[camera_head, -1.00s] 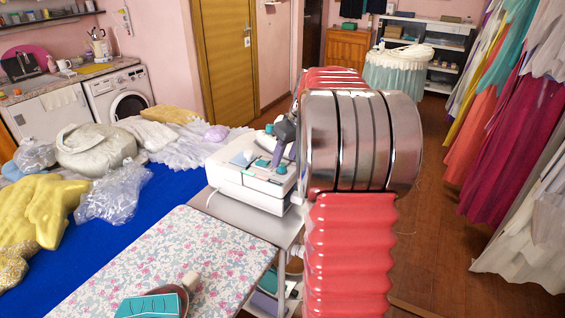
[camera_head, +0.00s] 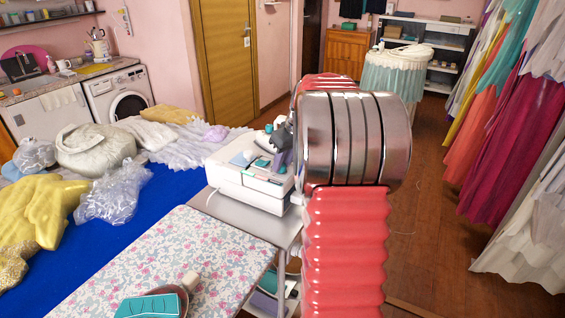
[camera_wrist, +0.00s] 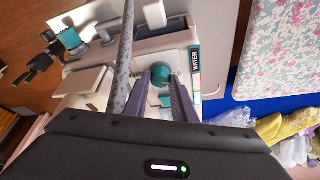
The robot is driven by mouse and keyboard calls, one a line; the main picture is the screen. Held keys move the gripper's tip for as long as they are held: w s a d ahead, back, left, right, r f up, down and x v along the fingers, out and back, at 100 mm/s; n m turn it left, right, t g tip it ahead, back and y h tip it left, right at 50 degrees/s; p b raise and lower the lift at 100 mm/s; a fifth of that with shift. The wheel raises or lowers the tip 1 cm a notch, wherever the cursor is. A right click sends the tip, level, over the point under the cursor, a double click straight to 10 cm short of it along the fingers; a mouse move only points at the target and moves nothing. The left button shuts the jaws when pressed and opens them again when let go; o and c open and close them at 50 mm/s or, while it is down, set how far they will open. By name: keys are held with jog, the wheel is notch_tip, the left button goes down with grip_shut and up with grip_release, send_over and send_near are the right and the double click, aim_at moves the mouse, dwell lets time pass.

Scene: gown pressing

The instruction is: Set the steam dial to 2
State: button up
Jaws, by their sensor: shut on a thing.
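The white steam station (camera_head: 236,190) stands on a grey shelf at the end of the ironing board. It also shows in the wrist view (camera_wrist: 178,43). A round teal dial (camera_wrist: 161,74) sits on its panel, left of a strip marked WATER (camera_wrist: 195,73). My gripper (camera_wrist: 161,80) has its two purple-grey fingers on either side of this dial, shut on it. The dial's scale and pointer cannot be read. In the head view my gripper (camera_head: 277,150) is over the station's right end, and the dial is hidden there.
The flowered ironing board (camera_head: 190,245) carries a teal-topped iron (camera_head: 148,306). A grey hose (camera_wrist: 122,65) runs past the left finger. A blue table (camera_head: 85,235) with fabrics and plastic bags lies to the left. Hanging gowns (camera_head: 500,150) line the right side; floor between is open.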

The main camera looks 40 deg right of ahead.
jog(key=shift+c, duration=1.4)
jog(key=shift+m, duration=0.4)
jog(key=shift+a+m+h, duration=0.2)
jog(key=shift+m+h, duration=0.6)
jog(key=shift+m, duration=0.9)
jog(key=m, duration=0.2)
jog(key=m+g+h, duration=0.1)
jog(key=m, duration=0.1)
jog(key=shift+w+a+h, duration=0.1)
jog(key=shift+w+h, duration=0.1)
jog(key=shift+h, duration=0.1)
jog(key=m+g, duration=0.1)
jog(key=m, duration=0.1)
jog(key=m+h, duration=0.1)
jog(key=m, duration=0.2)
jog(key=shift+w+g, duration=0.1)
jog(key=shift+g, duration=0.3)
jog(key=shift+w+m+g, duration=0.1)
jog(key=shift+m+g, duration=0.8)
jog(key=shift+m, duration=1.4)
jog(key=shift+c, duration=0.2)
